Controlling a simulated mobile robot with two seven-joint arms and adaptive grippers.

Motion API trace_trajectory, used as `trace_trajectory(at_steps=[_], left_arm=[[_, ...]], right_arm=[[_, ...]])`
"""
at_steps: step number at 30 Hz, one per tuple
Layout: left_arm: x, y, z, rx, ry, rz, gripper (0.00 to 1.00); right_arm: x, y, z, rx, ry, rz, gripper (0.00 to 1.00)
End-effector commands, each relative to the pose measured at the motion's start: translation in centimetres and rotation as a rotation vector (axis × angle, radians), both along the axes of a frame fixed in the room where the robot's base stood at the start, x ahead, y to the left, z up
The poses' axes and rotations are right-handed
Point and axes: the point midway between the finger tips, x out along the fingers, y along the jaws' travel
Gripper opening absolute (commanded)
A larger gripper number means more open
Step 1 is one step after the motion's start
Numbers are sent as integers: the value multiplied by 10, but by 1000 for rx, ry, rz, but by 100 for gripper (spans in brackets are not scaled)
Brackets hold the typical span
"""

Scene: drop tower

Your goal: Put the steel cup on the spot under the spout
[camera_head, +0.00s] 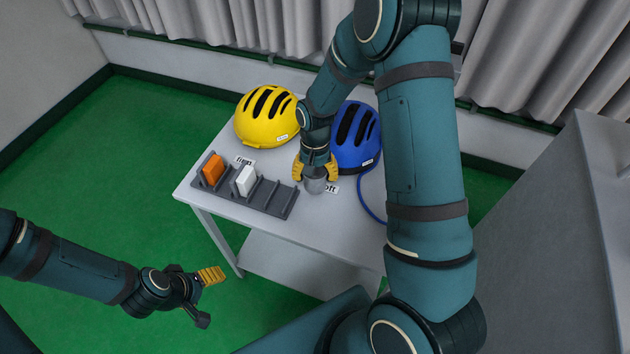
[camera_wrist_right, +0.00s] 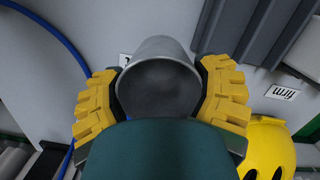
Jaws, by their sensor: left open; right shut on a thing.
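The steel cup (camera_head: 314,186) is a small grey cup near the front of the white table, beside a partly covered label. My right gripper (camera_head: 315,172) reaches down over it, with its yellow fingers on both sides. In the right wrist view the cup (camera_wrist_right: 158,82) is between the yellow fingers of the gripper (camera_wrist_right: 160,95), its mouth towards the camera. I cannot tell whether its base touches the table. My left gripper (camera_head: 208,297) is open and empty over the green floor, left of the table. I see no spout or marked spot; my right arm hides part of the table.
A yellow helmet (camera_head: 266,119) and a blue helmet (camera_head: 357,140) sit at the table's back. A dark grey rack (camera_head: 271,197) left of the cup holds an orange block (camera_head: 213,168) and a white block (camera_head: 245,180). A blue cable (camera_head: 366,203) runs right of the cup.

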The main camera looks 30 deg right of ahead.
Motion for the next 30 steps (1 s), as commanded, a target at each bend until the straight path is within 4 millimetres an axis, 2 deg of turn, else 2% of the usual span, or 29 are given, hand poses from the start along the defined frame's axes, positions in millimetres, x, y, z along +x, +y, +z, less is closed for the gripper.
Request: trace_trajectory(at_steps=[8,20,21,23,30], left_arm=[[-1,0,-4,0,3,-2,70],[-2,0,-7,-1,5,-4,70],[-2,-1,-7,-2,6,-4,70],[-2,0,-6,-2,6,-4,70],[-2,0,-6,-1,5,-4,70]], right_arm=[[0,0,-34,1,2,0,31],[0,0,-40,0,0,1,31],[0,0,-39,0,0,1,81],[0,0,-38,0,0,1,100],[0,0,-38,0,0,1,100]])
